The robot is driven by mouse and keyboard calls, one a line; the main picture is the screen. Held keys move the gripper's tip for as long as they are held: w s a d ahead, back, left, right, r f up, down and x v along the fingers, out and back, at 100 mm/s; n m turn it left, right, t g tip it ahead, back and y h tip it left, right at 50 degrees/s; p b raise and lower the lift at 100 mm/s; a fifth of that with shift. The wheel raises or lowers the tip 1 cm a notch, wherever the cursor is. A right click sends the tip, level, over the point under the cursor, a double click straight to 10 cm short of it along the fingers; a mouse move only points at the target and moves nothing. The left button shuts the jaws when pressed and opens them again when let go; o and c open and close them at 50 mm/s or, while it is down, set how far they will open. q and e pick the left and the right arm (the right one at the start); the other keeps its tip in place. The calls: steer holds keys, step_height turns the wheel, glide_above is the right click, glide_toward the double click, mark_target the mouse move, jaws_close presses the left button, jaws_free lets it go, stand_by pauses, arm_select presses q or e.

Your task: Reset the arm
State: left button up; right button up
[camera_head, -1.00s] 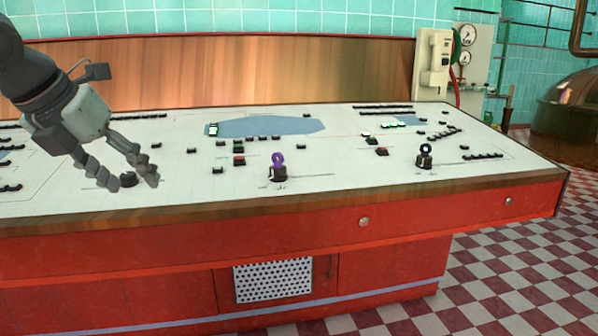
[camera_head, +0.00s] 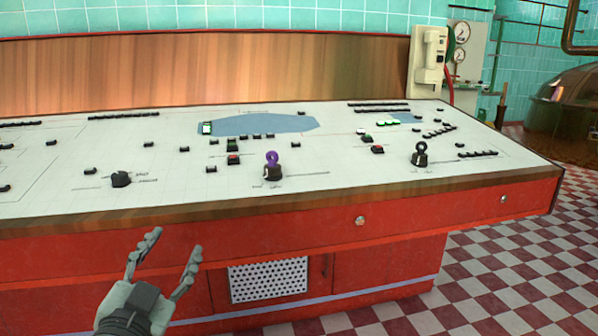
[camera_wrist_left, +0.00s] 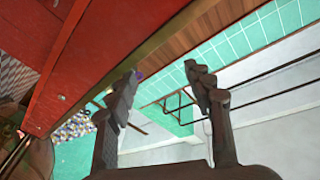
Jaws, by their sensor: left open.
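My left gripper (camera_head: 173,258) is low at the bottom left of the head view, in front of the red console front and below the desk's wooden edge. Its two fingers are spread, point up and hold nothing. In the left wrist view the same gripper (camera_wrist_left: 166,82) has its fingers apart, with the red console on the left and tiled wall beyond. My right gripper is not in view.
The control desk (camera_head: 330,187) has a white top with several black switches, a black knob (camera_head: 121,179), a purple-ringed knob (camera_head: 272,166) and a black-ringed knob (camera_head: 420,154). A beige telephone (camera_head: 428,62) is at the back right. Checkered floor (camera_head: 500,262) is clear at right.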

arm_select(q)
steer(key=s+a+f+n+g+p, duration=0.1)
steer(key=s+f+g, duration=0.4)
steer(key=f, duration=0.7)
steer(key=s+a+f+n+g+y+p, duration=0.1)
steer(key=s+f+g, duration=0.4)
steer(key=s+f, duration=0.5)
steer(key=s+a+f+n+g+p, duration=0.2)
steer(key=s+f+g, duration=0.4)
steer(key=f, duration=0.9)
steer(key=shift+s+a+f+n+y+p, duration=0.2)
steer(key=shift+s+a+n+y+p, duration=0.15)
steer(key=shift+s+a+p, duration=0.6)
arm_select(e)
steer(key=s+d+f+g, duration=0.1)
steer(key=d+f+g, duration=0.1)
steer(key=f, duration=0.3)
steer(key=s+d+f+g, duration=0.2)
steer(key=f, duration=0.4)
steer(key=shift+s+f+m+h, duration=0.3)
arm_select(q)
steer(key=shift+w+a, duration=0.1)
steer(key=shift+w, duration=0.1)
